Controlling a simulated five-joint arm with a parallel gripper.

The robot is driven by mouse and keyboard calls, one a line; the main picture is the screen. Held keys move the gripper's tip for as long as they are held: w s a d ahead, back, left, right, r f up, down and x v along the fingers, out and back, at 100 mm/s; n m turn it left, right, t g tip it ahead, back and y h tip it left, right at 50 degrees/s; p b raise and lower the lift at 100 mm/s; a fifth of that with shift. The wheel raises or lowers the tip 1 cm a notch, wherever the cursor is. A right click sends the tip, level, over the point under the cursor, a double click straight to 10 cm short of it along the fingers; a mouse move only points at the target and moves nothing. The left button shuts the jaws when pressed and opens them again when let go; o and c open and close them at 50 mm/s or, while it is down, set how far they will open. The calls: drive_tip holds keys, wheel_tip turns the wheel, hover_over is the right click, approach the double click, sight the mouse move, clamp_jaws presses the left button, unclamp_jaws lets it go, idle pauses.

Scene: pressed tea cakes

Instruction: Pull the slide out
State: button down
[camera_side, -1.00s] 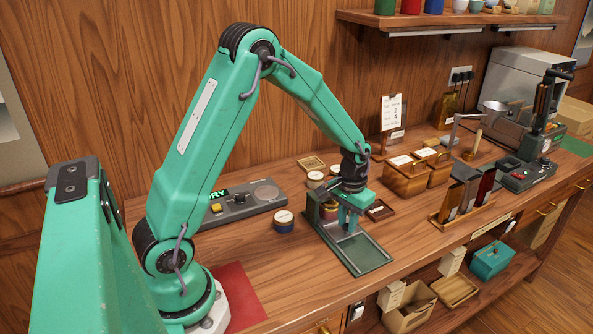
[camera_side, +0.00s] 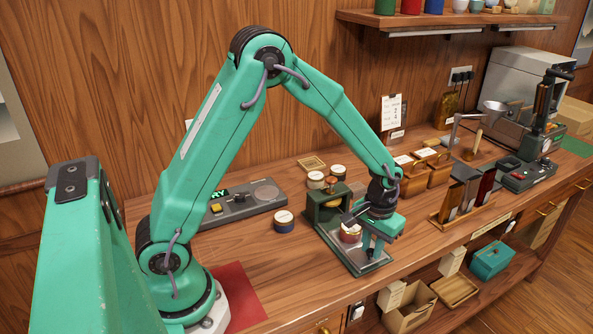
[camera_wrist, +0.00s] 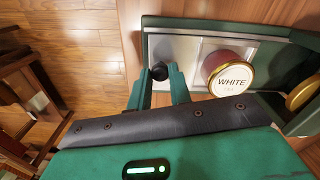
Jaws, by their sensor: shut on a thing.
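The green press base (camera_side: 362,266) has a metal slide on it; the slide (camera_wrist: 218,49) shows as a pale plate in the wrist view. A red tin with a gold rim and a lid marked WHITE (camera_wrist: 229,80) stands upright on the slide, outside the green housing (camera_side: 324,205); the tin also shows in the side view (camera_side: 350,233). My gripper (camera_wrist: 160,76) is shut on the slide's dark knob (camera_wrist: 159,70) at the end away from the housing. In the side view my gripper (camera_side: 374,248) hides part of the slide and the knob.
A grey control box (camera_side: 240,202) lies to the left. A wooden rack of packets (camera_side: 463,208) stands to the right. The counter's front edge is close to the base.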

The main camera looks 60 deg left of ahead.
drive_tip(key=shift+w+d, duration=0.1)
drive_tip(key=shift+d, duration=0.2)
drive_tip(key=c, duration=1.3)
unclamp_jaws()
drive_tip(key=shift+a, duration=0.1)
drive_tip(key=shift+r, duration=3.95)
